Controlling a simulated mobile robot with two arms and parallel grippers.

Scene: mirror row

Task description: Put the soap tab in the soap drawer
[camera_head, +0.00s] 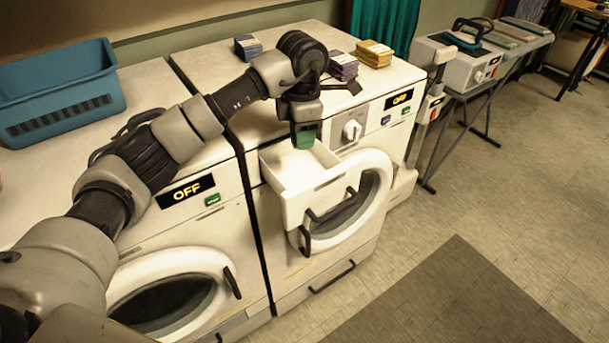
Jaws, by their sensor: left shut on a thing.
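The soap drawer (321,184) is a white box pulled out from the front of the right-hand washer (291,257). Its inside shows from above and looks empty. My left gripper (305,132) points down over the back part of the drawer, close to the washer front. It is shut on a green soap tab (304,141), whose lower end shows below the fingers. The tab appears to be above the drawer floor; I cannot tell the exact gap. My right gripper is not in the picture.
Stacks of dark blue (248,46), purple (343,66) and yellow (374,53) packets stand on the washer top. A blue basket (60,92) stands on the left machine. A grey mat (455,300) lies on open floor.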

